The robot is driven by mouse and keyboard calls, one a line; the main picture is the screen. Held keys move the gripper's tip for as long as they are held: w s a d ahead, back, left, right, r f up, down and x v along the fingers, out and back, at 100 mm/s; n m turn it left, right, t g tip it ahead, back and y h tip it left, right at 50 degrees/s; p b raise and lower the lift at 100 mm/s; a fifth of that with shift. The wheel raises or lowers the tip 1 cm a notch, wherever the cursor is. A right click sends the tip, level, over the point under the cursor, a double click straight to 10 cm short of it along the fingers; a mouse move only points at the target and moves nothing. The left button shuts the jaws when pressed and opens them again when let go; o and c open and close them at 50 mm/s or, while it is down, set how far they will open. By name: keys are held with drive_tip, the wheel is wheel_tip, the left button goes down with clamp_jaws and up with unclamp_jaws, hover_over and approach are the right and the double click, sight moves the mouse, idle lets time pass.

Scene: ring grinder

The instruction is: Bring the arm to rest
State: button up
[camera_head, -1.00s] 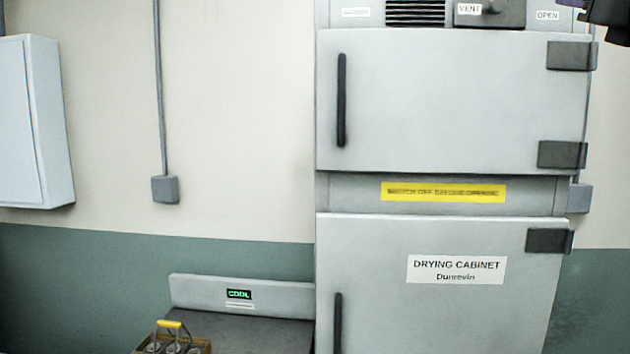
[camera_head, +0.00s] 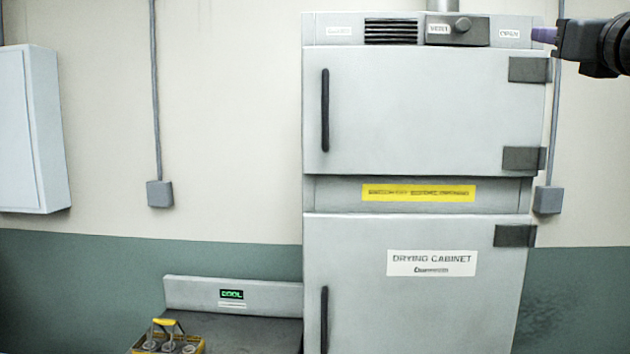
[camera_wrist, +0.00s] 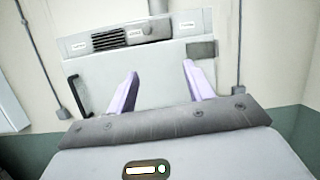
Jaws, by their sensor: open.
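My gripper (camera_head: 545,36) shows at the upper right of the head view, held in the air at the height of the drying cabinet's top panel. Its purple fingertips overlap the panel's right end beside the OPEN label in the picture; I cannot tell the distance between them. In the wrist view my gripper (camera_wrist: 160,80) has its two pale purple fingers spread apart with nothing between them. The drying cabinet (camera_head: 420,110) stands behind, both its doors shut. In the wrist view the cabinet (camera_wrist: 160,60) appears tilted, beyond the fingers.
A low bench (camera_head: 245,335) with a COOL display stands left of the cabinet. A yellow-handled carrier (camera_head: 165,345) holding several items sits at its front left. A pale wall box (camera_head: 30,130) hangs at far left.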

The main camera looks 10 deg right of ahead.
drive_tip(key=w+a+f+n+g+y, duration=0.1)
drive_tip(key=w+a+f+n+g, duration=0.25)
drive_tip(key=f, duration=0.85)
drive_tip(key=w+a+f+n+g+y, duration=0.15)
drive_tip(key=w+f+n, duration=0.4)
drive_tip(key=f, duration=0.65)
drive_tip(key=w+a+f+n+g+y, duration=0.15)
drive_tip(key=w+f+n+g, duration=0.35)
drive_tip(key=f, duration=0.7)
drive_tip(key=s+a+f+n+g, duration=0.25)
drive_tip(key=a+f+n, duration=0.4)
drive_tip(key=f, duration=0.45)
drive_tip(key=s+a+f+n+g, duration=0.25)
drive_tip(key=a+f+n, duration=0.35)
drive_tip(key=f, duration=0.5)
drive_tip(key=s+a+f+n+g, duration=0.2)
drive_tip(key=s+a+f+n, duration=0.2)
drive_tip(key=s+f, duration=0.3)
drive_tip(key=s+a+f+n+g, duration=0.1)
drive_tip(key=s+a+f+n, duration=0.3)
drive_tip(key=s+f+n, duration=0.2)
drive_tip(key=shift+s+f+n+g+y, duration=0.35)
drive_tip(key=shift+s+n, duration=0.3)
drive_tip(key=shift+s, duration=0.55)
